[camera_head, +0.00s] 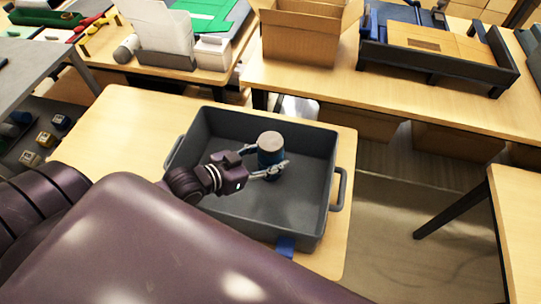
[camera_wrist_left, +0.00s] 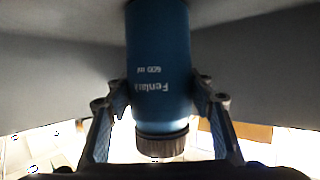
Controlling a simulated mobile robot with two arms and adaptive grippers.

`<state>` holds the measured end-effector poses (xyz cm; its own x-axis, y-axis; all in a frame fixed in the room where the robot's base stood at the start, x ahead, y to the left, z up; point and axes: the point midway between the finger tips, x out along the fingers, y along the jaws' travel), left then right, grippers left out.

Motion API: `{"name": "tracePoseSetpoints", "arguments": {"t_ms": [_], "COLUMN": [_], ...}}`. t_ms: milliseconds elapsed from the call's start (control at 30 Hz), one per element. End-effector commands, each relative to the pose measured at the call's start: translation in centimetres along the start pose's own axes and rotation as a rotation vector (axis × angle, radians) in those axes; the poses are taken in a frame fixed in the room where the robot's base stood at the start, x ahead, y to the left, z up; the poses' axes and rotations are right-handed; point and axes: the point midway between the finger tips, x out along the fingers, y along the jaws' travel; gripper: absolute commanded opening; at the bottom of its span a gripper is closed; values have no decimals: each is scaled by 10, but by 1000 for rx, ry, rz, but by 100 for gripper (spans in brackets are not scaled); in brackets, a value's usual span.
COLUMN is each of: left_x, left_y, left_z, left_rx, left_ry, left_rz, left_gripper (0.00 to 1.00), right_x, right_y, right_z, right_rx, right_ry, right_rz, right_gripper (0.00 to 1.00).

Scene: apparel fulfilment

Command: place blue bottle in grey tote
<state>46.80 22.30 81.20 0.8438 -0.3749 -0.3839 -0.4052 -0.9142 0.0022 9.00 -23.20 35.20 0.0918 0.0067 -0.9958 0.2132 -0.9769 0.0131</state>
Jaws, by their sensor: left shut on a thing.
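The blue bottle (camera_head: 270,158) has a pale round cap and stands roughly upright over the inside of the grey tote (camera_head: 230,205). My left gripper (camera_head: 270,171) has its fingers around the bottle's side, within the tote's walls. In the left wrist view the bottle (camera_wrist_left: 160,70) sits between the two fingers of my left gripper (camera_wrist_left: 160,112), with white lettering on its body and its ribbed cap toward the camera's lower edge. I cannot tell whether the bottle's base touches the tote floor. My right gripper is not in view.
The tote stands on a wooden table (camera_head: 115,130) and is otherwise empty. A blue tag (camera_head: 286,246) is on its near wall. Behind are a bench with an open cardboard box (camera_head: 300,38) and a dark tray holding cardboard (camera_head: 435,42). Another table (camera_head: 520,220) stands at right.

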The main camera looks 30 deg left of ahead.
Motion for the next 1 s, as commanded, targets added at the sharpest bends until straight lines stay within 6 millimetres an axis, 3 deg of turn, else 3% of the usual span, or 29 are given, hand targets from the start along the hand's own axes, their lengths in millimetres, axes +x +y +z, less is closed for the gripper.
{"name": "tracePoseSetpoints", "arguments": {"t_ms": [333,367,500,833,1000], "left_x": [1,1,1,0,-15], "left_y": [0,0,0,0,0], "left_z": [2,2,2,-1,2], "left_rx": [0,0,0,0,-1], "left_ry": [3,2,1,1,-2], "left_rz": [0,0,0,0,0], "left_gripper": [22,51,66,66,66], "right_x": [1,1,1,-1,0], "right_y": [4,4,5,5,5], "right_z": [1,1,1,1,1], "right_rx": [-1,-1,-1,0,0], "right_ry": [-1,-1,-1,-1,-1], "right_rz": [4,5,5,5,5], "right_gripper": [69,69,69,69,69]}}
